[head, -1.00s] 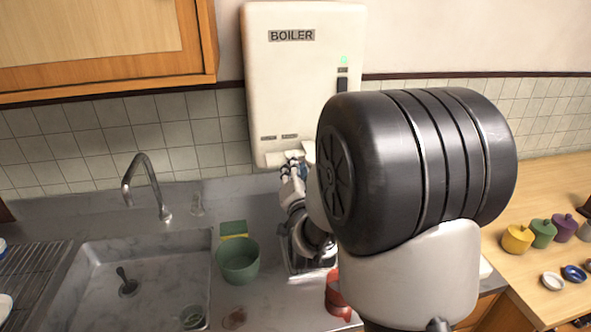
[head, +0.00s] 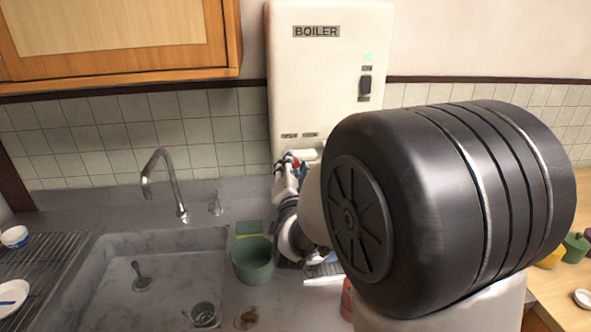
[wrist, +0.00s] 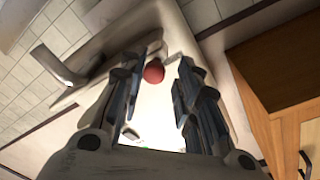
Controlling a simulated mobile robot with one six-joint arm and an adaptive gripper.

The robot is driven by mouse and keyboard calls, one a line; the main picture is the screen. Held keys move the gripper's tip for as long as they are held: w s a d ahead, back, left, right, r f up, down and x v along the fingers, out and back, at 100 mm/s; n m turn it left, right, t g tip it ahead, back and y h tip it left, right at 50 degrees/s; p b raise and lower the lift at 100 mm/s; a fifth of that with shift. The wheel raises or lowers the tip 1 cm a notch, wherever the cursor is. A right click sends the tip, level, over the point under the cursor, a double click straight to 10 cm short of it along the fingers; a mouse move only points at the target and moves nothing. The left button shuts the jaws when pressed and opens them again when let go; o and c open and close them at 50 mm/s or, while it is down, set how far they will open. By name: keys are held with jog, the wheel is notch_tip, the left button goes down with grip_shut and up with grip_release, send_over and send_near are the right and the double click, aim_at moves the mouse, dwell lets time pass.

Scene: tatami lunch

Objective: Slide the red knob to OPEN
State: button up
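The red knob (wrist: 153,72) shows in the wrist view as a round red end in front of the pale boiler surface. It lies between the tips of my gripper (wrist: 157,64), whose two dark-padded fingers stand apart on either side. I cannot tell whether a finger touches it. In the head view the white boiler (head: 330,75) hangs on the wall, and my gripper (head: 293,163) is at its lower edge. A small red spot, likely the knob, shows there by the fingers. Small labels on the boiler's lower front are too small to read.
The faucet (head: 166,180) and sink (head: 185,257) are to the left. A wooden cabinet (head: 120,45) hangs at upper left.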

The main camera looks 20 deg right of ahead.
jog(key=shift+o, duration=1.1)
jog(key=shift+f, duration=0.1)
jog(key=v, duration=0.7)
jog(key=shift+s, duration=0.3)
jog(key=shift+a, duration=0.2)
